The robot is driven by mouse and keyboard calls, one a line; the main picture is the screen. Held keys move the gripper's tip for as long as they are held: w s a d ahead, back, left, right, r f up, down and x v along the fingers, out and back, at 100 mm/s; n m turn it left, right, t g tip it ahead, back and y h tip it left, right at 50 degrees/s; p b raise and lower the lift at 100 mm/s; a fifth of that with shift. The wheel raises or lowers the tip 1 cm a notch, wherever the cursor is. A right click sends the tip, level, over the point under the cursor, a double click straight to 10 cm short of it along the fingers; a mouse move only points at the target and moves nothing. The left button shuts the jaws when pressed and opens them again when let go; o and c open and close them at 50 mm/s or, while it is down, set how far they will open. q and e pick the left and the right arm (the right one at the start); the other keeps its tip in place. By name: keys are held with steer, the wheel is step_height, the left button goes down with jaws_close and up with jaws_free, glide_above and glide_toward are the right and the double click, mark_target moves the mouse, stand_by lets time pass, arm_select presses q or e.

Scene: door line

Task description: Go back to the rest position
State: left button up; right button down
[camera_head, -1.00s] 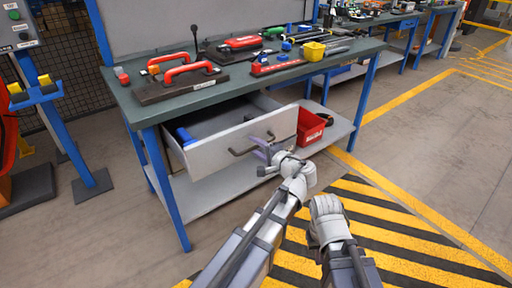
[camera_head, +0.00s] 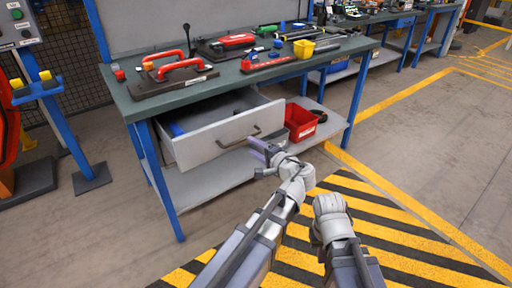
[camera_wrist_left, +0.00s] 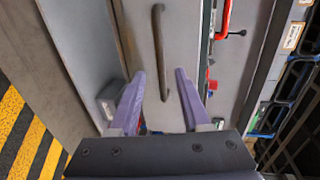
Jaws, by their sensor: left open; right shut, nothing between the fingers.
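My left gripper (camera_head: 262,153) is open and empty in front of the workbench drawer (camera_head: 205,146). The drawer is pulled out and holds something blue, partly hidden by its front. Its dark bar handle (camera_head: 240,138) is just left of the gripper in the head view. In the left wrist view the open purple fingers (camera_wrist_left: 160,98) point at the drawer front, and the handle (camera_wrist_left: 158,50) lies beyond and between them, not gripped. My right arm reaches in at the lower middle of the head view. Its wrist end shows, but no fingers can be seen.
A red bin (camera_head: 300,121) stands on the lower shelf. A blue stand (camera_head: 60,125) is at left. The striped floor and the floor to the right are clear.

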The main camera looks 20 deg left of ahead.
arm_select(q)
steer(key=s+d+f+n+g+h, duration=0.2)
steer(key=s+d+f+g+h, duration=0.3)
steer(key=s+d+f, duration=0.35)
steer(key=s+d+f+n+g+h, duration=0.2)
steer(key=s+d+f+g+h, duration=0.3)
steer(key=s+f, duration=0.55)
step_height(320, 180, up, 30)
steer(key=s+d+h+p, duration=0.1)
steer(key=s+p, duration=0.1)
steer(key=p, duration=2.6)
steer(key=shift+s, duration=0.3)
